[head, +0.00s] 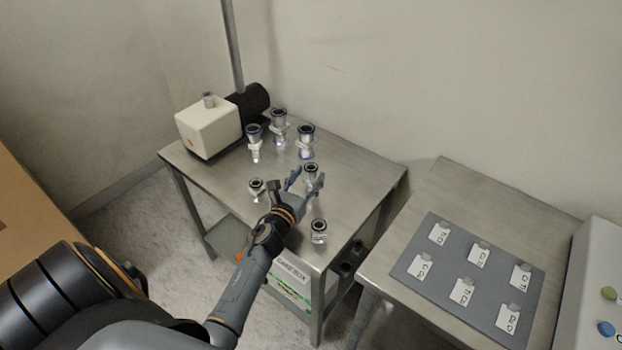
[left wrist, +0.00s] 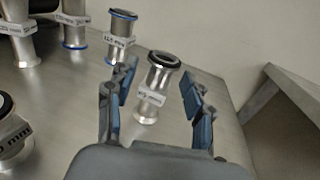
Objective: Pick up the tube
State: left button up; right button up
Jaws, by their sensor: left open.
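My left gripper (head: 307,184) reaches over the metal table (head: 352,172) and is open. In the left wrist view its two blue-padded fingers (left wrist: 158,98) are spread apart. A metal tube with a black top ring and a white label (left wrist: 155,88) stands upright between and just beyond the fingertips. In the head view this tube (head: 311,170) is partly hidden by the fingers. Whether the fingers touch it I cannot tell. Other similar tubes stand on the table, one (head: 256,188) to the left and one (head: 319,232) near the front corner. My right gripper does not show.
Taller tubes (head: 306,140) stand at the back of the table. A white and black pump (head: 208,128) sits at the back left beside a metal post (head: 232,45). A second table (head: 452,185) on the right holds a grey mat (head: 408,262) with labelled tags.

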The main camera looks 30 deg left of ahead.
pick_arm(q)
jog(key=w, duration=0.2)
jog(key=shift+w+a, duration=0.25)
jog(key=shift+w, duration=0.1)
grip_shut()
